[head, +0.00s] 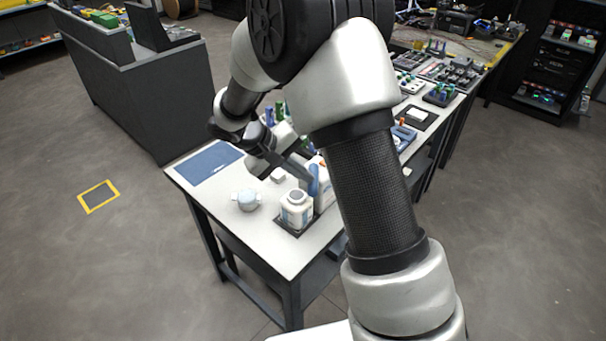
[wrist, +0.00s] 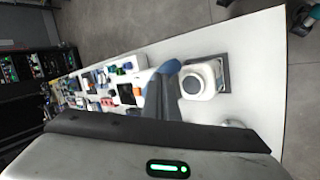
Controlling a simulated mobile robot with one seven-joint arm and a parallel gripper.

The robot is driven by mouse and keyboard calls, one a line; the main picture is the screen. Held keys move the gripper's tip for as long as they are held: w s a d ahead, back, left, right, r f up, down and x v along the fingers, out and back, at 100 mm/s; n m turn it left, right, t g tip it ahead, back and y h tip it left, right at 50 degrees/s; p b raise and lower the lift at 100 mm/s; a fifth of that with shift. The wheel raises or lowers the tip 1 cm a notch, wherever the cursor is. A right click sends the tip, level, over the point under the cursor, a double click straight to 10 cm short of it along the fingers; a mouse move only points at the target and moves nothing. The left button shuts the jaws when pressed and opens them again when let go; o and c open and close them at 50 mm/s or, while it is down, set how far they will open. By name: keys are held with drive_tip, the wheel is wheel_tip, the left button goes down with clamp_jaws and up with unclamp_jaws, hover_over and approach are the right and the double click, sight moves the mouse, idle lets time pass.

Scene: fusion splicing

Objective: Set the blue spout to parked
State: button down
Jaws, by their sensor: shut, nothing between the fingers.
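The blue spout (head: 314,181) stands up beside a white bottle (head: 296,210) near the front of the white worktable. In the wrist view the spout (wrist: 167,67) shows just past my fingertips, left of the white bottle (wrist: 198,84). My gripper (head: 307,177) is shut and empty, with its dark fingers reaching toward the spout from the left. In the wrist view my gripper (wrist: 170,76) overlaps the lower part of the spout; I cannot tell whether they touch. A second white bottle (head: 323,190) behind the spout is partly hidden by my arm.
A small round white pot (head: 248,200) and a white block (head: 278,175) are to the left. A blue mat (head: 209,163) lies at the table's left corner. Several parts and trays fill the table farther back.

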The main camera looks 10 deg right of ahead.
drive_tip(key=shift+s+d+n+b, duration=0.15)
drive_tip(key=shift+d+n+b, duration=0.05)
drive_tip(key=shift+n+b, duration=0.25)
drive_tip(key=b, duration=0.1)
drive_tip(key=d+n+t+b, duration=0.1)
drive_tip(key=n+t+b, duration=0.1)
drive_tip(key=shift+s+d+f+n+y, duration=0.25)
drive_tip(key=shift+s+y, duration=0.1)
drive_tip(key=shift+y, duration=0.05)
drive_tip(key=shift+s+d+n+t+y+b, duration=0.15)
drive_tip(key=shift+d+n+t+y+b, duration=0.15)
drive_tip(key=shift+d+n+t+b, duration=0.45)
drive_tip(key=n, duration=0.1)
drive_tip(key=d+n+t+y+b, duration=0.1)
drive_tip(key=d+n+b, duration=0.1)
drive_tip(key=n, duration=0.1)
drive_tip(key=shift+r+y, duration=0.25)
drive_tip(key=shift+y, duration=0.15)
drive_tip(key=shift+d+b, duration=0.2)
drive_tip(key=shift+b, duration=0.15)
drive_tip(key=shift+w, duration=0.2)
